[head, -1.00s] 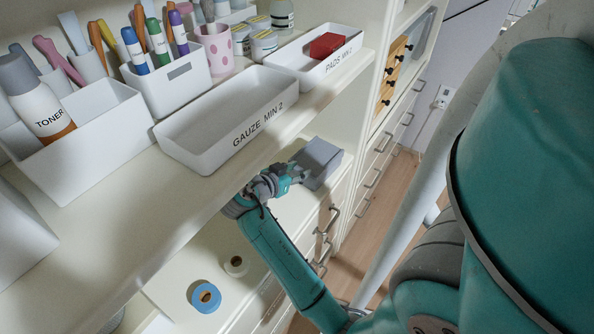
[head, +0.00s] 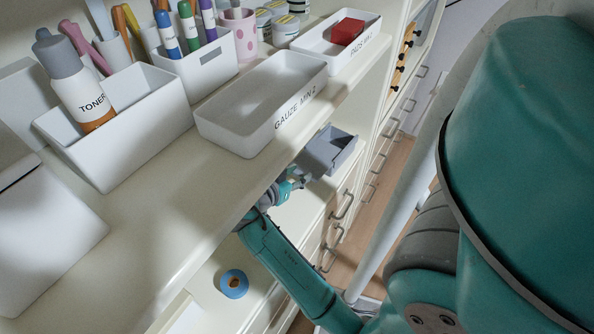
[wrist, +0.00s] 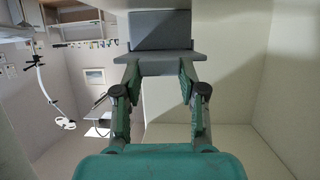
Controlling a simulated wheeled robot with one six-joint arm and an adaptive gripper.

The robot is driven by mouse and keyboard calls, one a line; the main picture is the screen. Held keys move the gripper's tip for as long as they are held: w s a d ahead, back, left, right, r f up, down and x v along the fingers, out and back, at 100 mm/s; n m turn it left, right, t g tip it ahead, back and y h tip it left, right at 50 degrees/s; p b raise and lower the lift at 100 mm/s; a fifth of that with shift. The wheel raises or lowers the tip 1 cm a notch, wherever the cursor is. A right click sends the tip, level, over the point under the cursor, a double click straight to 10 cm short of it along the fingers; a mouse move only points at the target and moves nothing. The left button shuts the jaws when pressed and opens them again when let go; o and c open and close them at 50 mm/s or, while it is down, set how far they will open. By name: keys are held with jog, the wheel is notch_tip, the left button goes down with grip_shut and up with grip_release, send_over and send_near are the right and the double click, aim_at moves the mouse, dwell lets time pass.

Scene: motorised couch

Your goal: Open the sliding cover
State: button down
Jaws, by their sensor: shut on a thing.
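The grey box (head: 334,146) stands on the lower shelf, below the upper shelf's front edge in the head view. Its top shows a dark opening. My gripper (head: 299,180) is at the box's near left side. In the wrist view, the fingers of my gripper (wrist: 160,75) are shut on the near end of a flat grey plate, the sliding cover (wrist: 160,62). The cover sticks out from the box (wrist: 160,30) towards me. How far it still overlaps the box is hard to tell.
The upper shelf (head: 180,235) overhangs my arm. It holds a white gauze tray (head: 225,128), a pads tray (head: 312,48) and a toner bottle (head: 75,85). A blue tape roll (head: 233,284) lies on the lower surface. Drawer handles (head: 342,205) project at right.

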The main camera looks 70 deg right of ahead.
jog(key=shift+w+a, duration=0.3)
jog(key=shift+a, duration=0.6)
jog(key=shift+w+a, duration=0.3)
jog(key=shift+a, duration=0.55)
jog(key=c, duration=0.6)
grip_release()
jog(key=shift+c, duration=0.2)
jog(key=v, duration=0.7)
jog(key=shift+a, duration=0.2)
